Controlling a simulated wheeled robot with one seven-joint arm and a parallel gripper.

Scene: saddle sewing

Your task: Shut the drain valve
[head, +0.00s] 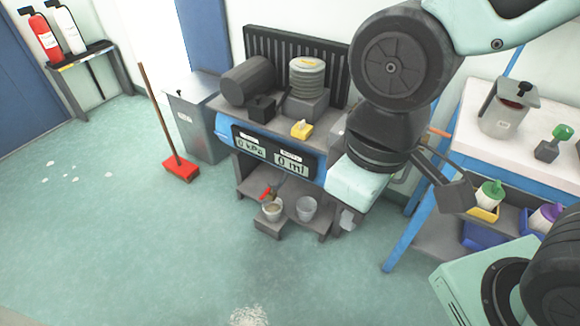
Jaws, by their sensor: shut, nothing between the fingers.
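The drain valve (266,193) is a small tap with a red handle, low on the front of a grey and blue machine (262,137). Its handle is tilted, but the picture is too small to tell its exact position. A cup (272,211) with something pale brown in it stands directly below the valve on a low grey step. My gripper (458,196) is dark grey, shut and empty. It is well to the right of the valve, in front of the workbench, and touches neither the valve nor the cup.
A second clear cup (306,208) stands right of the first. The displays read 0 kPa and 0 ml. A red broom (181,168) and grey bin (199,120) stand left. A workbench (512,131) with bottles is at right. The floor in front is open.

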